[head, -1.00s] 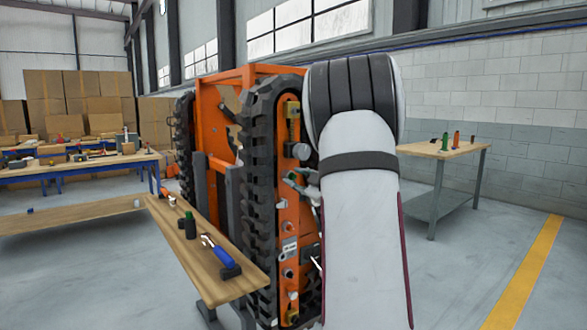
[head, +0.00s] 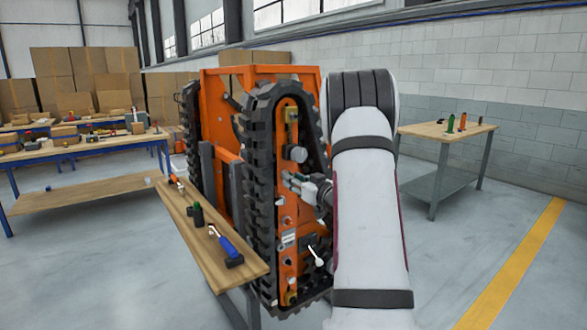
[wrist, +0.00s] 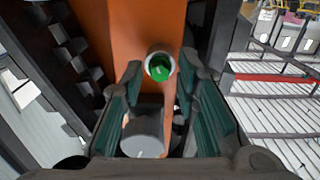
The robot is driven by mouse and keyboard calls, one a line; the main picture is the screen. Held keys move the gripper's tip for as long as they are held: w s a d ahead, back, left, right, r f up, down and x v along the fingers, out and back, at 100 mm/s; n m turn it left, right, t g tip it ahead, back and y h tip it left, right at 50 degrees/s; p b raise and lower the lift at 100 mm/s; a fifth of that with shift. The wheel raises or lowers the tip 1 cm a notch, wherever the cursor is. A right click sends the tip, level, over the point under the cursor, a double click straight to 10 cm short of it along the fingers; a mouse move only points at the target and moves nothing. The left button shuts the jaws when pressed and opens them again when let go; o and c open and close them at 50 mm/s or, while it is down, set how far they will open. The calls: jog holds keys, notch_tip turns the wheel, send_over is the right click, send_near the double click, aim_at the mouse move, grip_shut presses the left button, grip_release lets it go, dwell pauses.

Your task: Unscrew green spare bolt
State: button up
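A round green bolt head (wrist: 160,67) shows in the wrist view, set in a pale ring on the orange panel (wrist: 150,25) of the tracked carrier (head: 290,225). I cannot make it out in the head view. My gripper (head: 286,179) faces the carrier's side panel, just below a protruding grey cylinder. In the wrist view my gripper (wrist: 162,70) is open, with its dark green-padded fingers on either side of the bolt head's line. I see no contact with the bolt. A grey cylinder (wrist: 143,135) shows lower between the fingers; its distance is unclear.
Black tracks (head: 262,200) run around the panel. A wooden bench (head: 205,245) at left front holds a blue-handled tool (head: 226,244) and a dark green cylinder (head: 197,215). A side table (head: 430,130) stands at right, with clear floor before it.

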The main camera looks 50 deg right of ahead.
jog(key=shift+m, duration=0.3)
dwell(0.5)
grip_shut()
jog(key=n+b, duration=0.7)
jog(key=n, duration=0.3)
jog(key=shift+b, duration=0.35)
